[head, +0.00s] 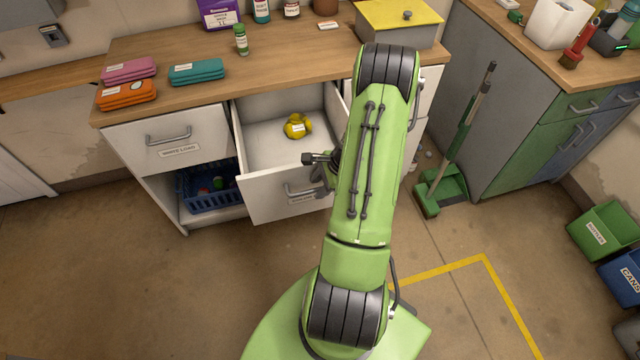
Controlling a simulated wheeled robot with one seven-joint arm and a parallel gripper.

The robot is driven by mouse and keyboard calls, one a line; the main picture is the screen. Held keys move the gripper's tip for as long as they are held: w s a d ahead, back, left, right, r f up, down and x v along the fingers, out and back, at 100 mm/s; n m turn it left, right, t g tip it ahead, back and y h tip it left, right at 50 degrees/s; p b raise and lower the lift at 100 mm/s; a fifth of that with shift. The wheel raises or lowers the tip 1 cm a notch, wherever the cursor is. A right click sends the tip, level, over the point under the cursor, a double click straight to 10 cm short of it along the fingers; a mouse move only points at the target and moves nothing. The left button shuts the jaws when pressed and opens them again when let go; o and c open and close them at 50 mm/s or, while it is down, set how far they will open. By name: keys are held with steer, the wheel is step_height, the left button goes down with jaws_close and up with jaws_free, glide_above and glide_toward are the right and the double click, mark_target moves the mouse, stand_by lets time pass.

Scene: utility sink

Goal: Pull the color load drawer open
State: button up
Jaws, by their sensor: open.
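A white drawer (262,203) in the middle of the counter stands pulled out, its inside showing. Its grey bar handle (300,191) is on the front, with a label below it partly hidden by my arm, so I cannot read it fully. A yellow item (297,126) with a white tag lies inside. My gripper (312,158) is open, just above the drawer front near the handle, and mostly hidden behind my green arm. I cannot tell whether it touches the drawer. The left drawer (170,138), labelled white load, is closed.
Folded cloths (128,82) and a green bottle (241,40) sit on the wooden counter. A blue basket (208,188) stands on the shelf below the left drawer. A broom and dustpan (440,190) stand right of my arm. The floor at left is clear.

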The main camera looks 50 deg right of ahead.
steer(key=p+v, duration=0.3)
steer(key=v, duration=1.2)
steer(key=shift+r, duration=0.25)
steer(key=shift+d, duration=0.15)
steer(key=w+a+r+n+g+h, duration=0.1)
steer(key=w+a+r+n, duration=0.2)
steer(key=a+r+n, duration=0.5)
steer(key=w+a+r+n+h, duration=0.1)
steer(key=w+a+r+n, duration=0.1)
steer(key=a+r+n, duration=0.7)
steer(key=s+a+r+n+t, duration=0.2)
steer(key=s+a+n, duration=0.5)
steer(key=a, duration=0.5)
steer(key=s+r, duration=0.1)
steer(key=s, duration=0.1)
steer(key=shift+s+a+r, duration=0.15)
steer(key=shift+s+r, duration=0.05)
steer(key=shift+s, duration=0.05)
